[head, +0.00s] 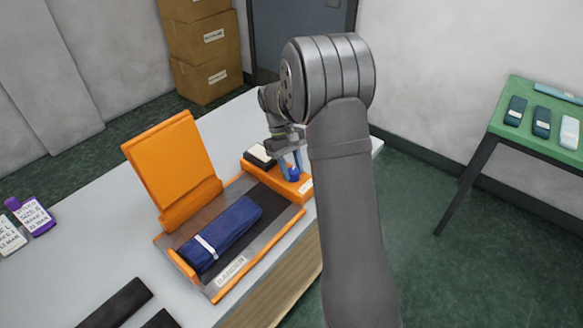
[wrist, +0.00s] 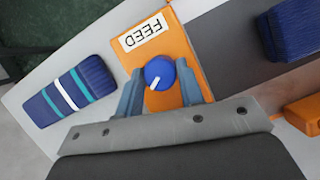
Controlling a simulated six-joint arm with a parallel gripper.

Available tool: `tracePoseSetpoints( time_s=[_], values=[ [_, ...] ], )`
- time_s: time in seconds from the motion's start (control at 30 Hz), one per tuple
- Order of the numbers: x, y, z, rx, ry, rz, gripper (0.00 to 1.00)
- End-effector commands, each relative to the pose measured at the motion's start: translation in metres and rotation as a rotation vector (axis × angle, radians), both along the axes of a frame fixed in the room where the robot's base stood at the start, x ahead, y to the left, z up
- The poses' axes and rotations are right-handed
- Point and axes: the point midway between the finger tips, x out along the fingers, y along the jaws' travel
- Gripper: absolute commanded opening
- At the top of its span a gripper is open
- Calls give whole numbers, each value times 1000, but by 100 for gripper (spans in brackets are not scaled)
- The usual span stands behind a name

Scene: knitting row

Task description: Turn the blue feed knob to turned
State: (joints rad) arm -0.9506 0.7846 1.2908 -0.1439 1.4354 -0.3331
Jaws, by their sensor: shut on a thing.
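The blue feed knob (wrist: 159,73) has a white pointer mark, which points to the lower left in the wrist view. It sits on an orange block with a white FEED label (wrist: 143,34). In the head view the knob (head: 294,174) is at the right end of the orange machine, partly covered by my gripper. My gripper (wrist: 160,84) has one blue-grey finger on each side of the knob and is shut on it. In the head view my gripper (head: 290,163) reaches down to the knob from above.
The orange machine has a raised panel (head: 172,165) and a bed with a rolled blue fabric (head: 220,234). A blue and teal striped roll (wrist: 68,97) lies beside the block. Purple-edged tags (head: 32,217) lie at the left. A green table (head: 545,122) stands far right.

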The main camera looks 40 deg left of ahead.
Motion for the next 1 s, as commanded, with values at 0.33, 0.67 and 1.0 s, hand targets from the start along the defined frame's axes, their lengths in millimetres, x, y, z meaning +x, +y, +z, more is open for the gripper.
tracePoseSetpoints(
  time_s=[0.33, 0.67, 1.0],
  values=[
    [2, -1, 0, 1, 1, -306, 12],
    [3, -1, 0, 1, 0, -494, 12],
    [3, -2, 0, 1, 0, -559, 12]
  ],
)
